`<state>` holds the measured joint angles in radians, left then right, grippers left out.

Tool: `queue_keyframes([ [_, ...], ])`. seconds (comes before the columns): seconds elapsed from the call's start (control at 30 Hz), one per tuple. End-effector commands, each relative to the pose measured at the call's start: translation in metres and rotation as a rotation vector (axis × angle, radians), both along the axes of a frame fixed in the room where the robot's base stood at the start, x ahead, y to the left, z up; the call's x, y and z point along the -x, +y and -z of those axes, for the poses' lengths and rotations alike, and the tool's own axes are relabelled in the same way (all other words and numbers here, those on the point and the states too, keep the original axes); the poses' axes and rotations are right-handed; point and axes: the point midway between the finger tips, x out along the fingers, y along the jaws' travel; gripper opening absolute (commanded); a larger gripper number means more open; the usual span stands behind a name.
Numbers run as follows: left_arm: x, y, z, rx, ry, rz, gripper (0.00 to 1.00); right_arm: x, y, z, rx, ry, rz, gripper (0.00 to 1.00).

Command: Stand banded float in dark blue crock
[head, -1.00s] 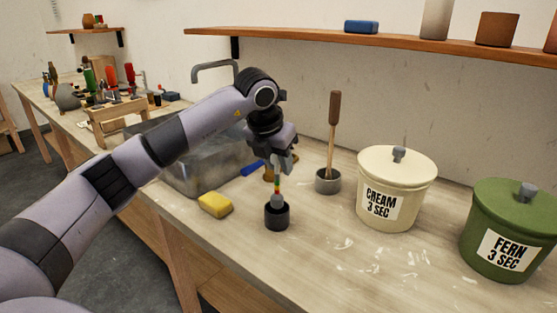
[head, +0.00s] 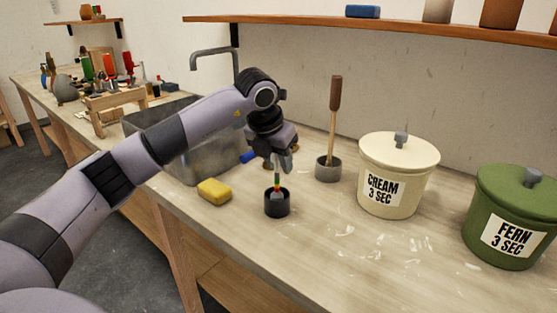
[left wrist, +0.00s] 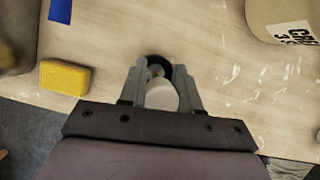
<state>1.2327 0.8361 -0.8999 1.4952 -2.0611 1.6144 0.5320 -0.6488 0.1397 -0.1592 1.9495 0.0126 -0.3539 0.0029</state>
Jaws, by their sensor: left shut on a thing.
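The banded float (head: 277,183), a thin stem with coloured bands and a grey lower end, is upright in the head view. My left gripper (head: 278,166) is shut on its upper part. The float's lower end is inside the mouth of a small, very dark crock (head: 277,209), partly hidden by the rim; I cannot tell whether it touches the bottom. In the left wrist view, a pale round part of the float (left wrist: 162,95) shows between the fingers, with the crock's dark rim (left wrist: 157,60) beyond. My right gripper is not in view.
A yellow sponge (head: 214,190) lies left of the crock. A grey pot (head: 328,172) with a wooden-handled tool stands behind right. The cream jar (head: 397,180) and green fern jar (head: 512,220) stand farther right. A sink (head: 200,160) is behind left. The bench front right is clear.

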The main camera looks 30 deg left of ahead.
Motion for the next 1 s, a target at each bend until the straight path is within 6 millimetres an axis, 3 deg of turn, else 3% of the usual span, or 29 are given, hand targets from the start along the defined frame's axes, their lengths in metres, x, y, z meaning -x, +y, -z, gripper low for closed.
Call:
queue_keyframes([
  [0.73,0.000,0.000,0.013,0.000,-0.001,0.000,0.00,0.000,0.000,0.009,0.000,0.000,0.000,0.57],
  [0.77,0.000,0.000,0.013,0.000,-0.001,0.000,0.35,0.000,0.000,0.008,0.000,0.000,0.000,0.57],
  [0.83,0.000,0.000,0.012,0.000,-0.001,0.000,0.58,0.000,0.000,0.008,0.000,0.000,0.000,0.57],
  [0.87,0.000,0.000,0.012,0.000,-0.001,0.000,0.62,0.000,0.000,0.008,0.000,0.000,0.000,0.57],
  [1.0,0.000,0.000,0.012,0.000,0.000,0.000,0.62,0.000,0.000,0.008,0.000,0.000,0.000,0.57],
])
